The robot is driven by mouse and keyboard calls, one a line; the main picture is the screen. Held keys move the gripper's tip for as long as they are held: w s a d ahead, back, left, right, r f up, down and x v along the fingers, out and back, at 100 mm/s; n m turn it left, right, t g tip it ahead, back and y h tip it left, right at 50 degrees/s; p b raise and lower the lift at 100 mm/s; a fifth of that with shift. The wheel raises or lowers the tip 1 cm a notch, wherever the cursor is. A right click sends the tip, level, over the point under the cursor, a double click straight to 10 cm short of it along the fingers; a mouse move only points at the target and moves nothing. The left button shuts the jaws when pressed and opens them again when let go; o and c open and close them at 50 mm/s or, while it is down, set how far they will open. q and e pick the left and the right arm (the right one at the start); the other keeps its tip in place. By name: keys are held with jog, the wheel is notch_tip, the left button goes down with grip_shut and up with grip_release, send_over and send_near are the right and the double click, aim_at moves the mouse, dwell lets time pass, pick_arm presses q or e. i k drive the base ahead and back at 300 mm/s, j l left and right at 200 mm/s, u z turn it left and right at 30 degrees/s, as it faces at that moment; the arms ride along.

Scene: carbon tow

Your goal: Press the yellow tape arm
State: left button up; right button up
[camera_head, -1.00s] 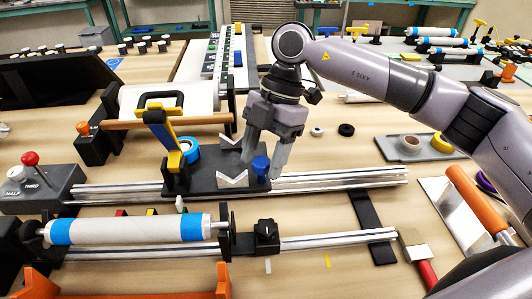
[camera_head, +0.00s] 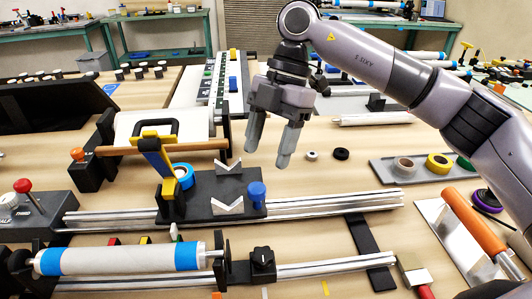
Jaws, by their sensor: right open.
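The yellow tape arm (camera_head: 155,150) stands on the black carriage plate (camera_head: 190,207). Its upper part is yellow with a blue side, and a yellow tip hangs low beside a blue tape roll (camera_head: 183,176). The carriage sits on twin metal rails (camera_head: 330,205) and also carries two pale V-shaped rests (camera_head: 229,206) and a blue knob (camera_head: 257,193). My right gripper (camera_head: 268,160) is open and empty, pointing down. In the picture it is above and to the right of the carriage, apart from the tape arm. My left gripper is not in view.
A white roller with blue bands (camera_head: 120,260) lies in front of the rails. A control box with a red knob (camera_head: 23,186) is at left. A grey tray of tape rolls (camera_head: 425,168) is at right. A wooden bar (camera_head: 160,149) crosses behind the tape arm.

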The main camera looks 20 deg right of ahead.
aim_at(151, 141)
jog(key=k, duration=1.5)
